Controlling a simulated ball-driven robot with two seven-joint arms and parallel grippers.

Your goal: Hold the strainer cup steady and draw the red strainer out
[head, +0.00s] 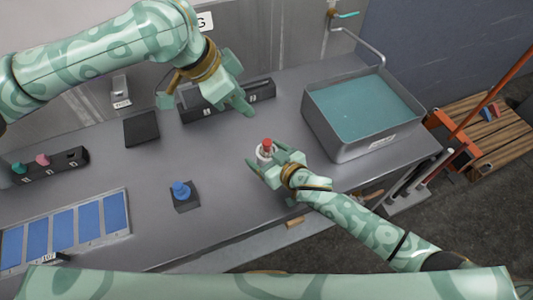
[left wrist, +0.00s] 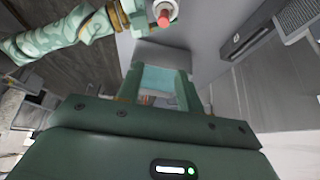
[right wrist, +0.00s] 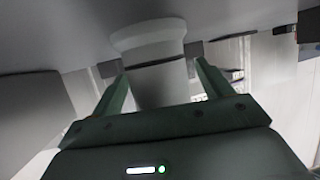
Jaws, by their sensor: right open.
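The red strainer (head: 267,142) stands upright in the white strainer cup (head: 262,154) near the middle of the grey bench. My right gripper (head: 266,160) is open, with its fingers on either side of the cup. In the right wrist view the pale cup (right wrist: 150,42) shows between the spread fingers; contact cannot be told. My left gripper (head: 205,104) is open and empty, above the bench and up-left of the cup. The red strainer also shows at the top edge of the left wrist view (left wrist: 163,17).
A grey basin of teal water (head: 365,108) stands right of the cup. A long black slotted holder (head: 262,90) lies behind, under my left gripper. A blue piece on a dark block (head: 181,190) stands front left. A blue-panelled tray (head: 63,230) lies far left.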

